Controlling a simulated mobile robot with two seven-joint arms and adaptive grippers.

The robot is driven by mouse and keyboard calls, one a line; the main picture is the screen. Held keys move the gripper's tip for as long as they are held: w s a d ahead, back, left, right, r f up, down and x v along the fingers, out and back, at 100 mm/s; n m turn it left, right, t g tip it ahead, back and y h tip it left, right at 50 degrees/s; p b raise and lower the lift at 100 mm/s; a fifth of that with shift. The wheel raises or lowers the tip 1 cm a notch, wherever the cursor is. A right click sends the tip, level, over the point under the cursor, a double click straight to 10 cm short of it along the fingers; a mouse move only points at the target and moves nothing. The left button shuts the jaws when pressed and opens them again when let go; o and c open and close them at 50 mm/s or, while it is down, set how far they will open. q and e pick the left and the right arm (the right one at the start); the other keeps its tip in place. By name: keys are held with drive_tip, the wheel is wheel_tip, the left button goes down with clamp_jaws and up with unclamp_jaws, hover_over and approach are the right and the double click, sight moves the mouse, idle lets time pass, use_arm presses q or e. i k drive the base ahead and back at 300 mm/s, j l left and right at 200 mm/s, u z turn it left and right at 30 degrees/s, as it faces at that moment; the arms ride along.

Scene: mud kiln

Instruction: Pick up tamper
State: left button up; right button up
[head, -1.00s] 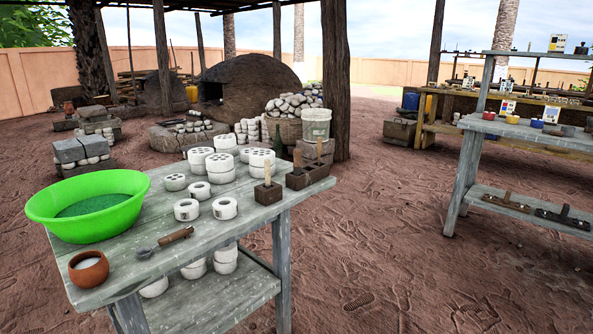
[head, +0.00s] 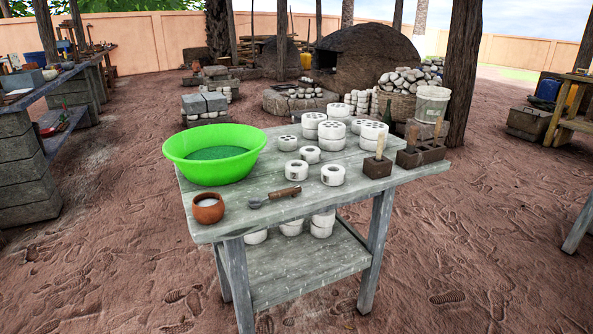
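No gripper of mine shows in the head view. A grey wooden table (head: 238,220) stands in front of me. On its right side a dark brown block with an upright light wooden handle (head: 378,158) stands apart, and more such blocks (head: 422,150) stand behind it to the right. A small tool with a wooden handle and a metal head (head: 275,197) lies flat near the front edge. I cannot tell for certain which of these is the tamper.
The table also holds a green basin (head: 214,167), a clay pot (head: 208,209) and several white perforated cylinders (head: 331,175). More cylinders sit on its lower shelf (head: 305,272). Another workbench (head: 60,84) is at left. A dome kiln (head: 368,62) and post (head: 463,75) stand behind. Bare ground is open in front.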

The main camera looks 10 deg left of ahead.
sight(411, 143)
drive_tip(key=i+l, duration=0.1)
drive_tip(key=l, duration=0.3)
drive_tip(key=i+l, duration=0.15)
drive_tip(key=l, duration=0.25)
drive_tip(key=i+l, duration=0.1)
drive_tip(key=l, duration=0.3)
